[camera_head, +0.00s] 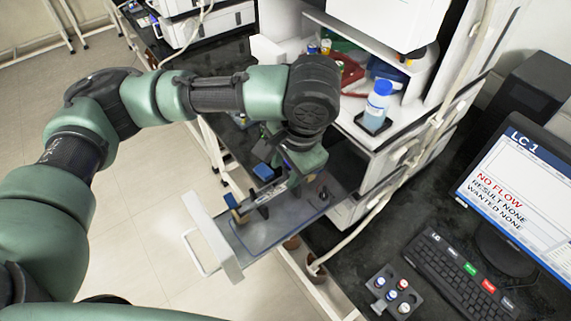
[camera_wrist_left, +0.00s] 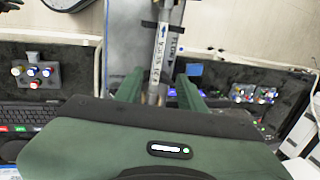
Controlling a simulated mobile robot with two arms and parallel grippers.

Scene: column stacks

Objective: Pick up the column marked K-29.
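A slim silvery column (camera_wrist_left: 163,45) runs lengthwise between my left gripper's fingers in the left wrist view. It carries an arrow and what looks like the word FLOW; its other marking is too small for me to read. In the head view an open drawer (camera_head: 230,262) holds column hardware with blue and gold-coloured ends (camera_head: 233,203). My left gripper (camera_head: 283,172) points down over this drawer. In the left wrist view its green fingers (camera_wrist_left: 160,80) stand apart, one each side of the column, with gaps visible. My right gripper is out of view.
A monitor (camera_head: 525,165) reads NO FLOW, with a keyboard (camera_head: 460,270) before it. A vial rack (camera_head: 392,290) stands on the dark bench. A blue-capped bottle (camera_head: 377,103) stands on the instrument shelf above the drawer. Open floor lies left of the drawer.

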